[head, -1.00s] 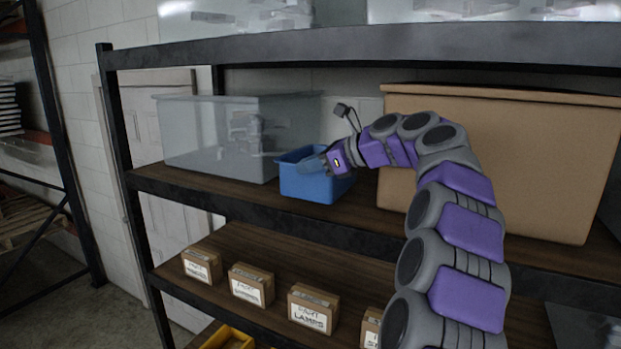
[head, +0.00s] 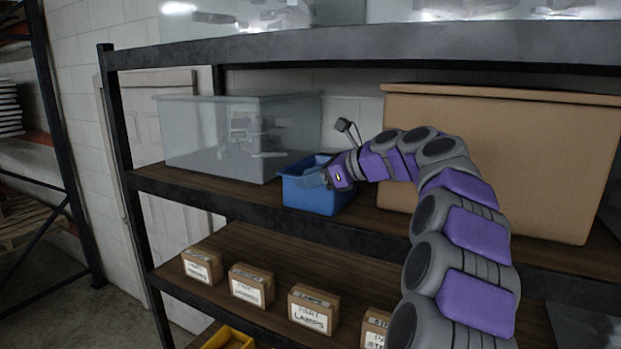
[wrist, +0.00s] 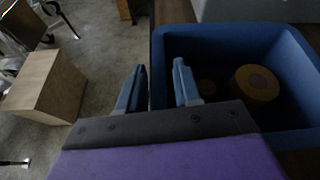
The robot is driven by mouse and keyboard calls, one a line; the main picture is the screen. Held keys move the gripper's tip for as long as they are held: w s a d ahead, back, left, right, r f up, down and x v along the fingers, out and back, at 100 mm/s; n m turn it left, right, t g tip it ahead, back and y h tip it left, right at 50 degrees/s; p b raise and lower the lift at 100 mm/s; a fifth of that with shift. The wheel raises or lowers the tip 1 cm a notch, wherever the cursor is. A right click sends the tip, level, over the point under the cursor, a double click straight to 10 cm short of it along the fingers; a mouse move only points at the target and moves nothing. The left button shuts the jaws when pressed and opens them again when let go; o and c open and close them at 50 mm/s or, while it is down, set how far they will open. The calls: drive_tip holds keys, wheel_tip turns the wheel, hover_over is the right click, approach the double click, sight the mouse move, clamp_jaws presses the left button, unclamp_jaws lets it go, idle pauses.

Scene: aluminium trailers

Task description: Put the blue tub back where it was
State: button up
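The blue tub (head: 312,200) is at the middle shelf, between a clear bin and a big tan box, close to the shelf's front edge. Whether its base rests on the shelf is unclear. A yellow-brown round roll (wrist: 257,83) and a smaller, dim round thing (wrist: 207,86) lie inside the tub.
The clear bin (head: 190,140) stands left of the tub; the tan box (head: 540,150) stands right, behind my arm. Small labelled boxes (head: 252,285) line the shelf below (head: 270,250). A dark upright post (head: 125,180) bounds the left. Bare middle shelf (head: 375,215) shows right of the tub.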

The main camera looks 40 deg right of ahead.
drive_tip(key=shift+d, duration=0.35)
drive_tip(key=shift+s+d, duration=0.2)
drive_tip(key=v, duration=1.1)
drive_tip(key=shift+s, duration=0.2)
drive_tip(key=shift+a+r, duration=0.1)
